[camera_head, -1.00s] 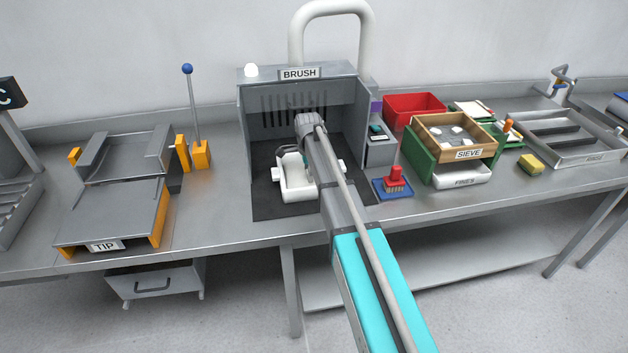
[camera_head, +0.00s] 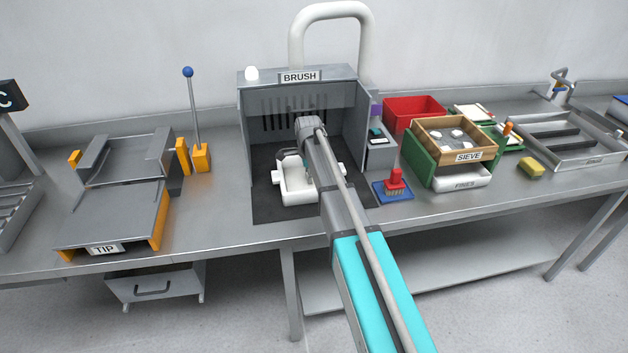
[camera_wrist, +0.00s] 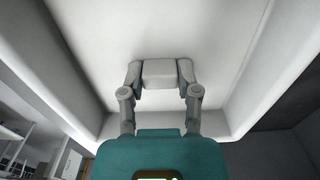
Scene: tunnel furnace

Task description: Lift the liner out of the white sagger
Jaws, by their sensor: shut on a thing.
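The white sagger (camera_head: 298,197) stands on the dark mat inside the BRUSH booth, with a stub on each side. My arm crosses in front of its right part and hides much of its inside. In the wrist view the sagger's pale walls (camera_wrist: 252,60) slope around a broad white floor. My gripper (camera_wrist: 159,80) reaches inside, its two fingers on either side of a small pale block, which looks like the grip of the liner (camera_wrist: 158,72). The fingers are shut on it. I cannot tell the liner's sheet from the sagger floor, or whether it is raised.
The booth (camera_head: 345,115) closes in at the back and sides. A red-handled brush (camera_head: 396,179) lies on a blue pad to the right, beside the SIEVE box (camera_head: 457,152). The TIP stand (camera_head: 115,212) and a blue-knobbed lever (camera_head: 194,110) are to the left.

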